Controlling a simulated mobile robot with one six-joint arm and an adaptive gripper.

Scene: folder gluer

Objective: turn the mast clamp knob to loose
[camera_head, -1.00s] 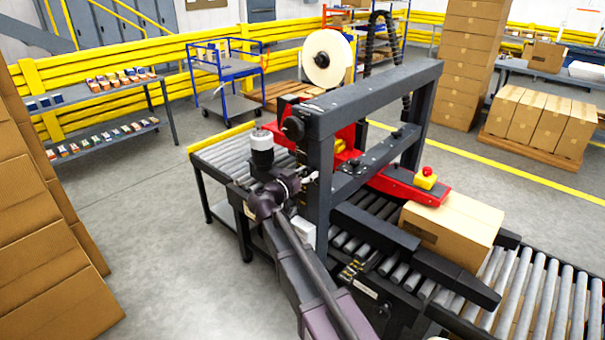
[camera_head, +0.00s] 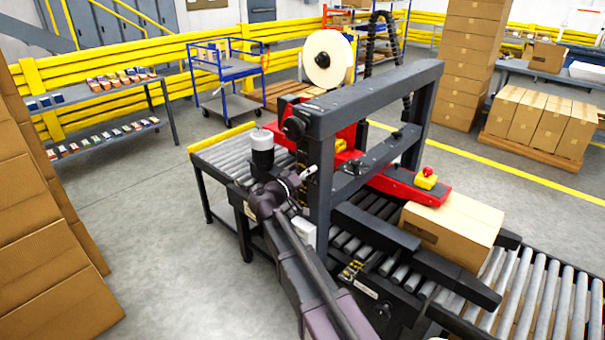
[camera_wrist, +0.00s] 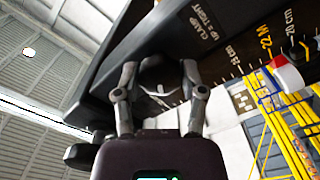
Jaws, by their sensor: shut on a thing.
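The mast clamp knob (camera_wrist: 158,88) is a dark lobed knob with a pale line on its face, in the middle of the wrist view. My gripper (camera_wrist: 158,76) is shut on it, one finger on each side. The dark mast plate (camera_wrist: 190,42) beside it carries the words "CLAMP UP = TIGHT" and a centimetre scale. In the head view my gripper (camera_head: 301,177) is at the left upright (camera_head: 320,190) of the black machine frame. The knob is too small and covered to make out there.
A red and white piece (camera_wrist: 286,72) sticks out by the scale. A tape roll (camera_head: 327,58) stands above the frame. A carton (camera_head: 453,227) sits on the roller conveyor (camera_head: 540,300) at right. Open floor (camera_head: 170,230) lies left of the machine.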

